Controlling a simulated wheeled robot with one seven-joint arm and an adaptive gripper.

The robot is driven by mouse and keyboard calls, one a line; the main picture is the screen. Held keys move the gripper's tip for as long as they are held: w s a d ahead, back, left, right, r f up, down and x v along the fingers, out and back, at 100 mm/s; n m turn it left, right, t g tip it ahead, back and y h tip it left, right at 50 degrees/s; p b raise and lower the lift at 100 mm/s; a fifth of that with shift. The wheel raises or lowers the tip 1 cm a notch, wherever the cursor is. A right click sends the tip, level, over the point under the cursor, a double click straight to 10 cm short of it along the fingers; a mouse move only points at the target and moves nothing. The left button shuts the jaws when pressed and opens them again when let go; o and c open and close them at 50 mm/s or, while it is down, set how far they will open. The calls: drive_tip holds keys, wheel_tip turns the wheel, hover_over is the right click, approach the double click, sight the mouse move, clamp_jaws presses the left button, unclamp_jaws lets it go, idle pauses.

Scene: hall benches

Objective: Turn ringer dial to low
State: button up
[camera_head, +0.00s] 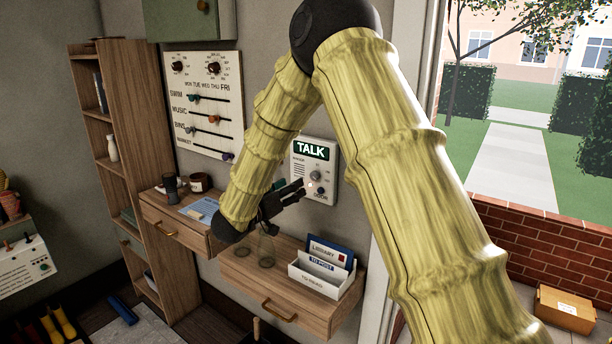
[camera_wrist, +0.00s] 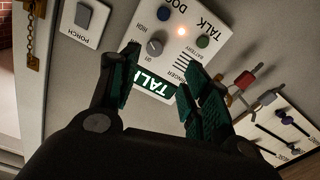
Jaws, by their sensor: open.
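The white intercom panel (camera_head: 329,190) hangs on the wall under a lit green TALK sign (camera_head: 311,150). The panel also shows in the wrist view (camera_wrist: 172,60), tilted and nearly upside down. Its grey ringer dial (camera_wrist: 155,46) sits between the printed words OFF and HIGH. I cannot read its exact setting. My gripper (camera_head: 303,189) is open in front of the panel, apart from the dial as far as I can tell. In the wrist view my gripper's (camera_wrist: 161,70) dark green-padded fingers are spread, with the dial just beyond the gap, nearer the left finger.
A PORCH switch (camera_wrist: 90,20) is to one side. Below the panel, a wooden shelf (camera_head: 290,308) carries a letter holder (camera_head: 317,279).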

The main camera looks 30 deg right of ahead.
sight(313, 176)
drive_tip(key=x, duration=0.3)
drive_tip(key=p+x, duration=0.1)
drive_tip(key=x, duration=0.2)
drive_tip(key=s+p+x, duration=0.1)
drive_tip(key=x, duration=0.2)
drive_tip(key=shift+d+r, duration=0.15)
drive_tip(key=shift+r, duration=0.1)
drive_tip(key=shift+w+d+f+p, duration=0.1)
drive_tip(key=shift+w+d+p, duration=0.25)
drive_tip(key=shift+d, duration=0.3)
drive_tip(key=c, duration=1)
